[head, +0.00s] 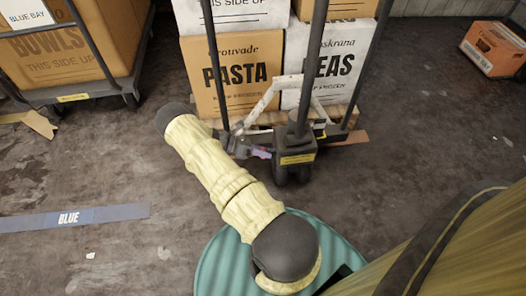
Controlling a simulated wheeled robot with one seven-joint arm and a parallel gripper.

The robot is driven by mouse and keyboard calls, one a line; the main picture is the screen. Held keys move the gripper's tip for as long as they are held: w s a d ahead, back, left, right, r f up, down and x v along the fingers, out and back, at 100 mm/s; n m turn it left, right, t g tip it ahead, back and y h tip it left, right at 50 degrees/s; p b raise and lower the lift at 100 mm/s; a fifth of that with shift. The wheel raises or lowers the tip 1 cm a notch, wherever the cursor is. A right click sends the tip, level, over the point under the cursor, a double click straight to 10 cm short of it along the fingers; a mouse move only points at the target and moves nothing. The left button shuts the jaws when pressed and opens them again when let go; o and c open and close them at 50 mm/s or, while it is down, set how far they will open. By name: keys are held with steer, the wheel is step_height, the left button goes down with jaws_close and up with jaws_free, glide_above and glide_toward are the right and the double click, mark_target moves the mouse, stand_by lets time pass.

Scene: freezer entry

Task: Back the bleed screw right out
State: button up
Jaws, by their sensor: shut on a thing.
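My gripper (245,149) is beside the dark pump body (299,152) of a pallet jack, at its left. It is shut on a small pinkish-red thing (261,153) that points toward the pump. I cannot tell whether this is a tool or part of the screw. The bleed screw itself is too small or hidden to make out. The pump has a yellow label on its front and stands below the jack's dark upright handle.
Stacked cartons marked PASTA (236,88) and PEAS (335,78) stand on a pallet behind the jack. A cart with a BOWLS carton (62,52) is at upper left. A small orange carton (494,48) lies at upper right. The left floor is mostly clear, with a blue strip (75,217).

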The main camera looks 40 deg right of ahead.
steer(key=o, duration=1)
steer(key=shift+c, duration=0.2)
steer(key=p+v, duration=0.3)
steer(key=v, duration=1.4)
steer(key=shift+w+a+r, duration=0.1)
steer(key=shift+w+a, duration=0.05)
